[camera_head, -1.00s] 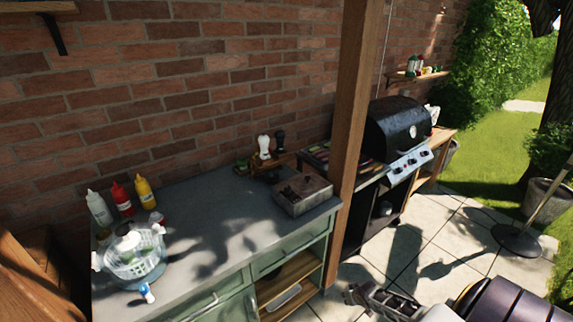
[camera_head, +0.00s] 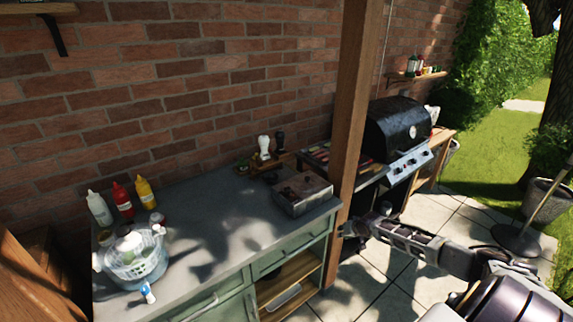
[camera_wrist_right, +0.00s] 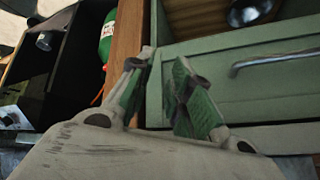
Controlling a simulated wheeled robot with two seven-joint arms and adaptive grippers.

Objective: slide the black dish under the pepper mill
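A dark mill (camera_head: 280,141) stands upright beside a white-topped mill (camera_head: 264,146) at the back of the grey counter, near the brick wall; I take the dark one as the pepper mill. A small dark, flat shape (camera_head: 270,178) lies in front of the mills, left of a metal box; it may be the black dish, but it is too small to be sure. My right gripper (camera_head: 352,231) is beside the wooden post, in front of the counter's right end and well away from the mills. In the right wrist view its fingers (camera_wrist_right: 160,75) are apart with nothing between them. My left gripper is out of view.
The metal box (camera_head: 303,205) stands at the counter's right end, near the wooden post (camera_head: 352,120). The counter's middle is clear. A grill (camera_head: 398,130) stands beyond the post.

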